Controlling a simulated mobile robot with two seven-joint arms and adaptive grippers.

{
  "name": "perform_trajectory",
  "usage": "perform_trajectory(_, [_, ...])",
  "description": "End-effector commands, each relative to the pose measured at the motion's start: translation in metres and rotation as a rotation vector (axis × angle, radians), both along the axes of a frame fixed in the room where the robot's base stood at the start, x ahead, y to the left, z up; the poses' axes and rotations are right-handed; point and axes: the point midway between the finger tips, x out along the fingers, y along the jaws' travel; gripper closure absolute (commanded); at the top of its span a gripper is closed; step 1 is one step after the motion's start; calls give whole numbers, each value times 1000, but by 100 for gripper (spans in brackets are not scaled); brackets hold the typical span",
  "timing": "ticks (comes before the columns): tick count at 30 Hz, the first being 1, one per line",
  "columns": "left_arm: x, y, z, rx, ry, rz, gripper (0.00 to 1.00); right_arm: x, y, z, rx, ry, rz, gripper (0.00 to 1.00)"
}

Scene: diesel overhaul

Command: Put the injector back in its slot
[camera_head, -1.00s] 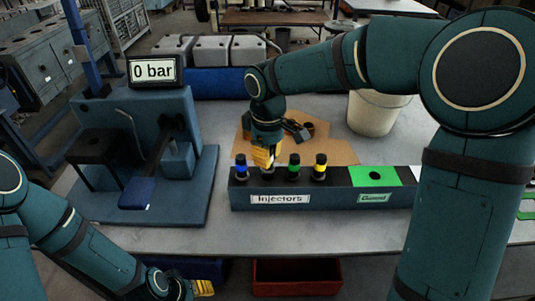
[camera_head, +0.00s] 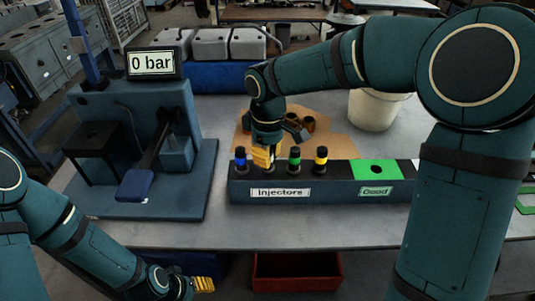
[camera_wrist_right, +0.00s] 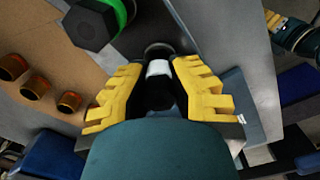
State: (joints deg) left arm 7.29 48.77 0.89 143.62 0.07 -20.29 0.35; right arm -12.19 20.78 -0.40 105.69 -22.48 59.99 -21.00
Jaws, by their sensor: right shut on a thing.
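The injector rack (camera_head: 320,192), a long dark blue block labelled "Injectors", stands on the bench. Blue-banded (camera_head: 240,160), green-banded (camera_head: 294,158) and yellow-banded (camera_head: 320,159) injectors stand upright in it. My right gripper (camera_head: 263,156) is between the blue and green ones, over the rack. It is shut on a black injector with a white band (camera_wrist_right: 158,70), seen between its yellow fingers in the right wrist view. The injector's lower end is at the rack top; how deep it sits is hidden. My left gripper (camera_head: 203,284) is low at the front, its opening unclear.
The green "Good" section (camera_head: 378,170) is at the rack's right. A test stand (camera_head: 150,150) with a "0 bar" display (camera_head: 153,63) stands left. Behind are a cardboard sheet (camera_head: 330,145) with brown rings and a white bucket (camera_head: 375,110). A red bin (camera_head: 297,271) is below.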

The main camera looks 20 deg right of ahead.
Motion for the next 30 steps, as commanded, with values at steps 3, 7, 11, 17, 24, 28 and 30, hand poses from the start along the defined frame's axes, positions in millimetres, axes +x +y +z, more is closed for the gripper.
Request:
perform_trajectory(3, [0,0,2,0,0,0,44,0,0,1,1,-1,0,100])
perform_trajectory(7, [0,0,4,0,0,0,44,0,0,1,0,-1,0,100])
perform_trajectory(11, [0,0,4,0,0,0,44,0,0,1,1,-2,0,100])
perform_trajectory(17, [0,0,3,0,0,0,44,0,0,0,0,-1,0,56])
perform_trajectory(24, [0,0,3,0,0,0,44,0,0,0,0,0,0,26])
perform_trajectory(28, [0,0,3,0,0,0,44,0,0,0,0,0,0,26])
perform_trajectory(30, [0,0,3,0,0,0,44,0,0,0,0,0,0,26])
